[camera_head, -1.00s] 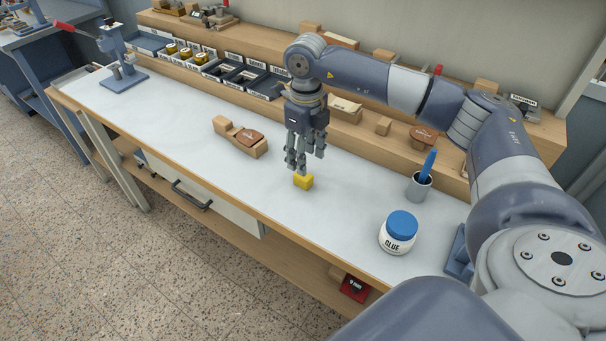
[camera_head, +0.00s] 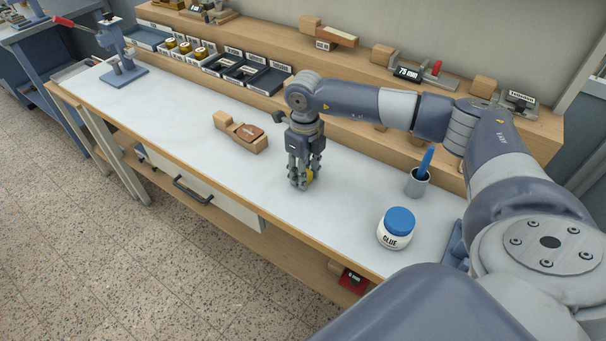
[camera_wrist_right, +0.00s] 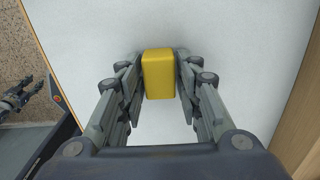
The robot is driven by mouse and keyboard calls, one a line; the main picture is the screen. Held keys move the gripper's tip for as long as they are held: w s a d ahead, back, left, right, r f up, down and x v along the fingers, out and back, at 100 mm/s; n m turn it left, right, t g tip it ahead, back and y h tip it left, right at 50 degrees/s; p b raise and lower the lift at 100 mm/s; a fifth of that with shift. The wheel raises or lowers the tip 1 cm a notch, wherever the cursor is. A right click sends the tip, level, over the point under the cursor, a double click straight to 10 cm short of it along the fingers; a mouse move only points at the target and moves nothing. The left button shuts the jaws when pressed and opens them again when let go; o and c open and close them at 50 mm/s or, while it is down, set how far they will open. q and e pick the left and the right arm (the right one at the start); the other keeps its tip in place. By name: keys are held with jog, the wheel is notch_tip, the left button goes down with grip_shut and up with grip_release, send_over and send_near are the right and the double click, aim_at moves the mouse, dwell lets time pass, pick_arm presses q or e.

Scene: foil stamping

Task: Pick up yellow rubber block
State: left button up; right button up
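The yellow rubber block (camera_head: 310,177) stands on the white worktop, partly hidden by my right gripper (camera_head: 302,183). In the right wrist view the block (camera_wrist_right: 159,75) sits between the two fingers of my right gripper (camera_wrist_right: 160,78). A finger pad lies against each side of it, and the gripper looks shut on it. The block appears still down at the worktop. Another gripper, seemingly my left one (camera_wrist_right: 18,100), shows small at the left edge of the right wrist view, away from the block; its finger opening is unclear. It does not show in the head view.
A wooden piece with a brown patch (camera_head: 241,132) lies left of the right gripper. A glue jar (camera_head: 396,229) and a grey cup with a blue tool (camera_head: 417,183) stand to the right. A shelf with labelled bins (camera_head: 245,70) runs behind. The front middle of the worktop is clear.

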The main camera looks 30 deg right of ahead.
jog(key=c, duration=0.4)
pick_arm(q)
jog(key=shift+s+a, duration=0.25)
jog(key=shift+s, duration=0.1)
pick_arm(e)
jog(key=shift+c, duration=0.2)
pick_arm(q)
jog(key=shift+w+f, duration=0.1)
pick_arm(e)
jog(key=shift+r, duration=0.1)
jog(key=shift+w+r+b, duration=0.1)
jog(key=shift+r+b, duration=0.25)
jog(key=shift+r, duration=0.3)
jog(key=shift+a+r+b, duration=0.25)
jog(key=shift+r+b, duration=0.15)
jog(key=shift+r, duration=0.6)
pick_arm(q)
jog(key=f+b, duration=0.3)
jog(key=f, duration=0.1)
jog(key=shift+w+f, duration=0.15)
jog(key=shift+w, duration=0.05)
pick_arm(e)
jog(key=s+a, duration=0.3)
jog(key=a, duration=0.4)
jog(key=s+a+r, duration=0.1)
jog(key=s+a, duration=0.3)
jog(key=a, duration=0.3)
jog(key=shift+s+r, duration=0.15)
jog(key=shift+r, duration=0.1)
